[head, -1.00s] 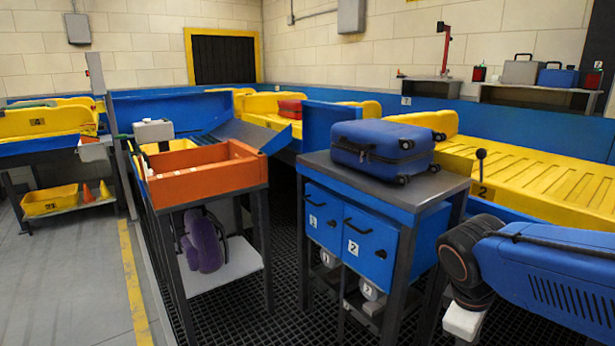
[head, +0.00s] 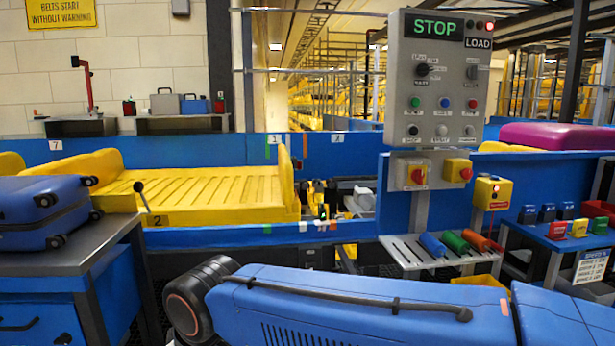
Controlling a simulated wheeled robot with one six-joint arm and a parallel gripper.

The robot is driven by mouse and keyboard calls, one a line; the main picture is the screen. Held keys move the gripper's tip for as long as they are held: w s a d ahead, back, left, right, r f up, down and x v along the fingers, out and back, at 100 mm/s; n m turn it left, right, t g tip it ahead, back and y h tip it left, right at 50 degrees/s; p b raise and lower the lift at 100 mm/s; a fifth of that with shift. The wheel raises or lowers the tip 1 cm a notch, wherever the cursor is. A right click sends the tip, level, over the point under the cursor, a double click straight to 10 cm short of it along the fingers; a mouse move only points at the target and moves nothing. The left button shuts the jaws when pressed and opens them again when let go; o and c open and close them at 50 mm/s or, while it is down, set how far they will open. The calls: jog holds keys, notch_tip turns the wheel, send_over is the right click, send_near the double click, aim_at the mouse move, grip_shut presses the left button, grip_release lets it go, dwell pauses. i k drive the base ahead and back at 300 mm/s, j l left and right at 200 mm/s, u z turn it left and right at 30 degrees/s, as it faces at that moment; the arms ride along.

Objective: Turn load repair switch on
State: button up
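A grey control panel (head: 437,125) stands on a post right of centre. It has a lit green STOP display (head: 435,28) and a LOAD label (head: 478,43). Below the LOAD label is a small switch (head: 472,73); a larger dark rotary knob (head: 422,69) is at its left. Several coloured buttons sit lower. Small labels are too blurred to read, so I cannot tell which is the load repair switch. My blue arm crosses the bottom; my gripper is out of view.
A shelf (head: 432,252) below the panel holds blue, green and orange handled tools. A yellow box with a red button (head: 493,193) stands at its right. A blue suitcase (head: 45,210) lies on a table at left. A yellow conveyor tray (head: 200,200) sits behind.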

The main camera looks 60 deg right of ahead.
aim_at(418, 175)
jog(key=z, duration=2.45)
